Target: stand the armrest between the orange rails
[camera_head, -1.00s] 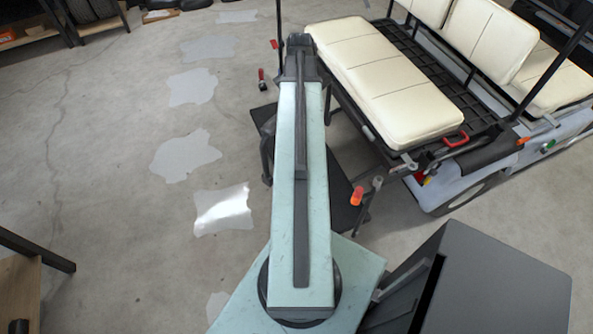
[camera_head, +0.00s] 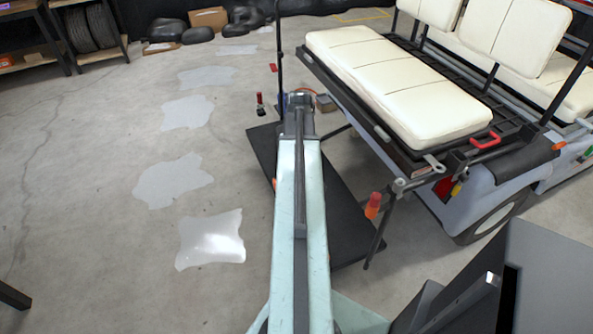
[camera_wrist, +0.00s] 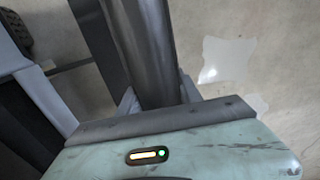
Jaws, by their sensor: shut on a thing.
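My gripper (camera_wrist: 158,100) is shut on a dark grey, rounded bar, which looks like the armrest (camera_wrist: 146,45). In the wrist view the bar runs from between the two pale grey jaws to the top edge; its far end is out of the picture. In the head view my arm reaches away beside the cart, and its far end hides the jaws and the bar. I cannot make out a pair of orange rails.
The cart with cream seats (camera_head: 410,90) stands to the right. A black flat panel (camera_head: 345,215) lies low under and beside my arm. Bare concrete floor with pale patches (camera_head: 210,240) is open on the left. Shelves with tyres (camera_head: 90,28) stand far left.

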